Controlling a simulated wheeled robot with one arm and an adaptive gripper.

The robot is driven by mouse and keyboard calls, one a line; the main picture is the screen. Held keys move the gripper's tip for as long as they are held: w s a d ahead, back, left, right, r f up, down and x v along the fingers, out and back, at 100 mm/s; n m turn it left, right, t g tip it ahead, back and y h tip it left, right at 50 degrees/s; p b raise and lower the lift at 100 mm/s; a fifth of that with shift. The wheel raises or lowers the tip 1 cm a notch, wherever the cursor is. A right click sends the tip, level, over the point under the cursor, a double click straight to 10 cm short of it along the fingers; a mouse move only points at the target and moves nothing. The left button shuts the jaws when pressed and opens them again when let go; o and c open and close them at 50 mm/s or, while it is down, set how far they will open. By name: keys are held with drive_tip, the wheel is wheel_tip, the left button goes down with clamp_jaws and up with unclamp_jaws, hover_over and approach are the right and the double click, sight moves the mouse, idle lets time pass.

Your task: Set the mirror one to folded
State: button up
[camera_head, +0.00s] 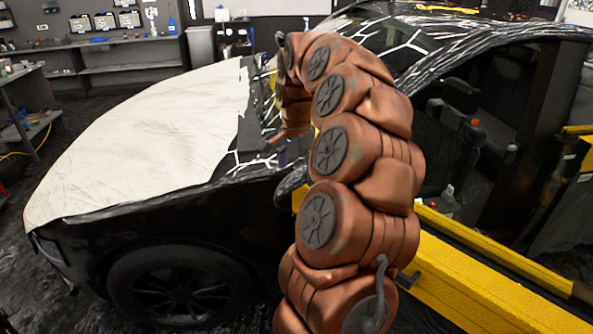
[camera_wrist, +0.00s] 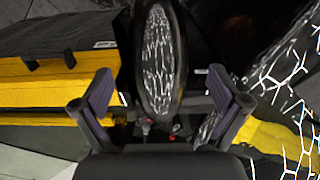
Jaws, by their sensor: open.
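The side mirror (camera_wrist: 158,60) shows in the wrist view as an upright oval with a dark rim, its glass reflecting a pattern of white lines. In the head view, the mirror (camera_head: 291,181) is a dark shape beside the front door, partly hidden behind my copper-coloured arm. My gripper (camera_wrist: 160,95) is open and empty, with one finger on each side of the mirror's lower part in the picture. I see no contact between the fingers and the mirror. The gap in depth is hard to judge. In the head view my arm hides most of the gripper.
The black car (camera_head: 100,250) has a pale cover (camera_head: 140,130) over its hood. The yellow-trimmed door (camera_head: 480,285) stands at the right, close to my arm. Shelves (camera_head: 130,55) and a grey bin (camera_head: 200,45) are at the back.

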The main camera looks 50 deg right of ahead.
drive_tip(key=shift+f, duration=0.15)
drive_tip(key=c, duration=1.7)
